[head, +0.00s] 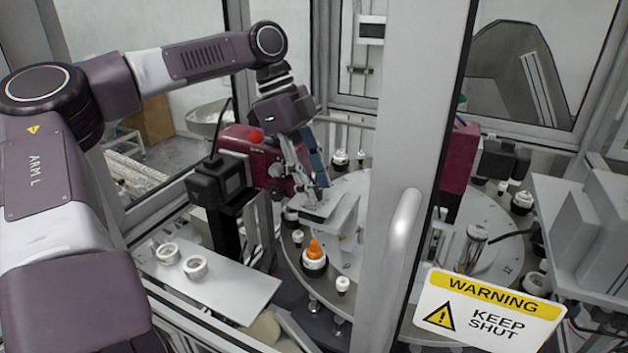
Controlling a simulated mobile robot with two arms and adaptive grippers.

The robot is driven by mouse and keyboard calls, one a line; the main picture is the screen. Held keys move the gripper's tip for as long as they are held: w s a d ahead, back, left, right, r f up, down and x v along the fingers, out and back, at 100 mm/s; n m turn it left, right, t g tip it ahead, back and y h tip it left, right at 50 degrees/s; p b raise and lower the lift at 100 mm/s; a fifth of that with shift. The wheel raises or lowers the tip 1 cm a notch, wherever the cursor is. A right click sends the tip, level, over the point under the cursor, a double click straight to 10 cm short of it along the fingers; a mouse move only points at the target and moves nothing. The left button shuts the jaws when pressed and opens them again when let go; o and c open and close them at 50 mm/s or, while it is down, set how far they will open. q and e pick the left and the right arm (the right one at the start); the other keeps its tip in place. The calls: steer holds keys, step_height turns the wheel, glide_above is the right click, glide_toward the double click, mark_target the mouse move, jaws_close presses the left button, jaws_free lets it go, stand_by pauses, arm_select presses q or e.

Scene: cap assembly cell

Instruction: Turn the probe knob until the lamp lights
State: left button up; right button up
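My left gripper (312,188) reaches down from the upper left, beside a maroon unit (236,143) and just above a grey bracket (330,212) over the round table. Its fingers are small here; I cannot tell whether they are open or shut, or whether they touch anything. A red ball-shaped part (256,136) sits on the maroon unit, left of the gripper; I cannot tell whether it is the lamp or whether it is lit. I cannot make out the probe knob for certain; the gripper may hide it. My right gripper is not in view.
The round table (347,272) carries several fixtures, one with an orange part (315,249). A black box (217,181) stands on a post. A door frame (418,120) with a handle and a warning sign (485,312) stands at right.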

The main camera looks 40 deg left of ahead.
arm_select(q)
steer(key=shift+a, duration=0.1)
steer(key=c, duration=0.6)
jaws_close()
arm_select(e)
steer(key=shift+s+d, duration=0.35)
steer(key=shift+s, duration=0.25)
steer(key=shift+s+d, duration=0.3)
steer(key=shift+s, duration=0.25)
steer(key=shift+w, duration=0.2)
arm_select(q)
steer(key=shift+n, duration=0.4)
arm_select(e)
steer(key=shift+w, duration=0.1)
arm_select(q)
steer(key=shift+t, duration=0.3)
steer(key=n, duration=0.2)
steer(key=n+t+y, duration=0.1)
steer(key=n, duration=0.2)
steer(key=shift+s+t, duration=0.1)
steer(key=shift+t, duration=0.2)
steer(key=shift+n+y, duration=0.3)
steer(key=shift+n, duration=0.7)
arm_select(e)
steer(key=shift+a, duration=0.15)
